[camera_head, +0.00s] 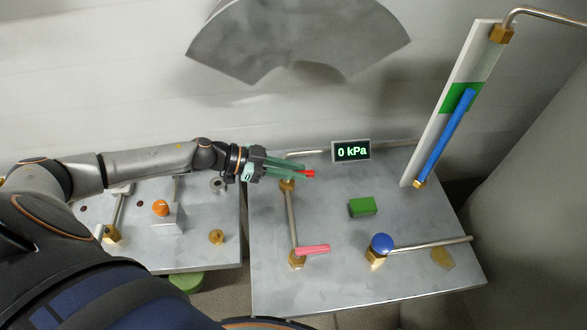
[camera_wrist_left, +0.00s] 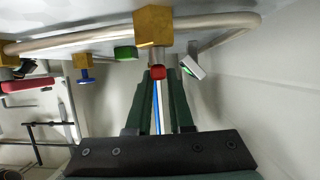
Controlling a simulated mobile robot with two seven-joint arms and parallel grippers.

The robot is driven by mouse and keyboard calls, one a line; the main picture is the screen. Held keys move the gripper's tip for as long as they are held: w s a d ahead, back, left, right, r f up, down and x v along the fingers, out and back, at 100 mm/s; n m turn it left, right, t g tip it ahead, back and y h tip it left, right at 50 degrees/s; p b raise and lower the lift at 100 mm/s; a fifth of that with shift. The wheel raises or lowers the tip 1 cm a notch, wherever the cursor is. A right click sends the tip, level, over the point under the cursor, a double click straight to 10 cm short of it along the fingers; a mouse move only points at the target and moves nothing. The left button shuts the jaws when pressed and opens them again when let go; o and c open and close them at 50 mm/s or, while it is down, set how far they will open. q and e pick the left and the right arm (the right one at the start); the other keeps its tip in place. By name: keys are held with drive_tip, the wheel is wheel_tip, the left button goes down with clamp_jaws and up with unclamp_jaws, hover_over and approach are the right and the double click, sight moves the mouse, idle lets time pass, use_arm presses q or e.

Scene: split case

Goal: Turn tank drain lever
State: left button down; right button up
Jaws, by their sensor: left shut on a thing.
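My left gripper (camera_head: 300,172) reaches in from the left over the main grey panel. Its green fingers are shut on a red lever (camera_head: 308,173), whose tip shows just past them. The red lever belongs to a brass valve (camera_head: 288,186) at the panel's back left. In the left wrist view the red end (camera_wrist_left: 158,72) sits between the fingertips, below the brass block (camera_wrist_left: 153,25). A second, pinkish-red lever (camera_head: 313,249) points right from a front brass valve (camera_head: 297,261). No label shows which lever is the tank drain. My right gripper is not in view.
A display (camera_head: 351,151) reads 0 kPa. A tilted gauge (camera_head: 445,130) with a blue column and green band stands at the right. A green block (camera_head: 362,206) and blue knob (camera_head: 381,243) rise from the panel. A left panel holds an orange knob (camera_head: 161,208).

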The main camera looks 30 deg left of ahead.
use_arm(q)
drive_tip(key=shift+d+m+g+h, duration=0.1)
drive_tip(key=shift+m+g+h, duration=0.6)
drive_tip(key=shift+m+g, duration=0.35)
drive_tip(key=shift+s+f+m+g+h+b, duration=0.1)
drive_tip(key=shift+m+g+h+b, duration=0.05)
drive_tip(key=shift+m+g+b, duration=0.35)
drive_tip(key=shift+s+m+g+h+b, duration=0.15)
drive_tip(key=shift+m+g+b, duration=0.1)
drive_tip(key=shift+m+g, duration=0.3)
drive_tip(key=shift+g, duration=0.3)
drive_tip(key=c, duration=0.8)
unclamp_jaws()
drive_tip(key=b+v, duration=0.1)
drive_tip(key=v, duration=0.6)
drive_tip(key=shift+s+a, duration=0.15)
drive_tip(key=shift+a, duration=0.1)
